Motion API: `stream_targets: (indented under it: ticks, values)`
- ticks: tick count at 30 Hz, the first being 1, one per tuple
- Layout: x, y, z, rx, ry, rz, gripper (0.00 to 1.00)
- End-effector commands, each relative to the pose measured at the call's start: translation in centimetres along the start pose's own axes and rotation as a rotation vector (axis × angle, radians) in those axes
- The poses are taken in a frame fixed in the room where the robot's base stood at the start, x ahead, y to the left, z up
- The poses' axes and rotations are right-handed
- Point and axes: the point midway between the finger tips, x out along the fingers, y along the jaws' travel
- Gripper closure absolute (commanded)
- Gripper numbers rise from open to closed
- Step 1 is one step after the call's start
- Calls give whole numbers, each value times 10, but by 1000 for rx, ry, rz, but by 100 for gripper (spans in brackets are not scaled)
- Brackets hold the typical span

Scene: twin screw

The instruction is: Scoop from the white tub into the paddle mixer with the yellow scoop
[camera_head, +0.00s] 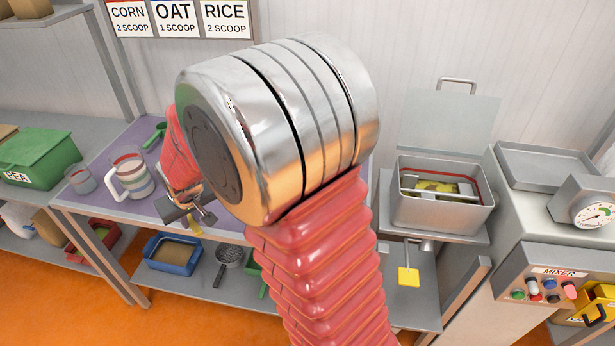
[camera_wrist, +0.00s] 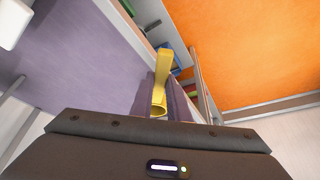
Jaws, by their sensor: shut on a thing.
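My gripper (camera_head: 196,213) is over the front edge of the purple-topped bench, partly hidden behind my arm. It is shut on the yellow scoop (camera_wrist: 161,85), which sticks out beyond the fingers in the wrist view. Only a small yellow bit of the scoop (camera_head: 194,229) shows below the gripper in the head view. The paddle mixer (camera_head: 434,216) is an open steel box at the right, with bars and yellow stuff inside and its lid raised. I cannot make out the white tub for sure; my arm hides part of the bench. A white thing (camera_wrist: 14,22) is cut off at the wrist view's corner.
A striped jug (camera_head: 133,180), a glass cup (camera_head: 80,180) and a green scoop (camera_head: 155,136) stand on the bench left of my gripper. A blue bin (camera_head: 172,254) is on the shelf below. A yellow tag (camera_head: 409,277) hangs under the mixer. The control panel (camera_head: 548,290) is at right.

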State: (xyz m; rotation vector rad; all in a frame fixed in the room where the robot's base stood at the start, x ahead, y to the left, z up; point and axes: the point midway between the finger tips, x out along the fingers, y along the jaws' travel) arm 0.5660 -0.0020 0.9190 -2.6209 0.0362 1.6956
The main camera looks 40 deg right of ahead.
Motion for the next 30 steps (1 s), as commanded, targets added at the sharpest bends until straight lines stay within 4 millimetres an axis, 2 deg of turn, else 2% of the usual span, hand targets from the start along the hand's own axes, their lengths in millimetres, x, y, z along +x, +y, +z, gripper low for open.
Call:
stream_targets:
  ticks: [5, 11, 15, 21, 27, 30]
  values:
    - [-21, 40, 4, 110, -41, 32, 100]
    - [-60, 104, 22, 306, -121, 84, 100]
    - [-92, 144, 41, 449, -177, 120, 100]
    - [-143, 193, 75, 657, -256, 170, 100]
    - [-184, 221, 105, 819, -318, 205, 100]
    - [-194, 226, 113, 857, -334, 213, 100]
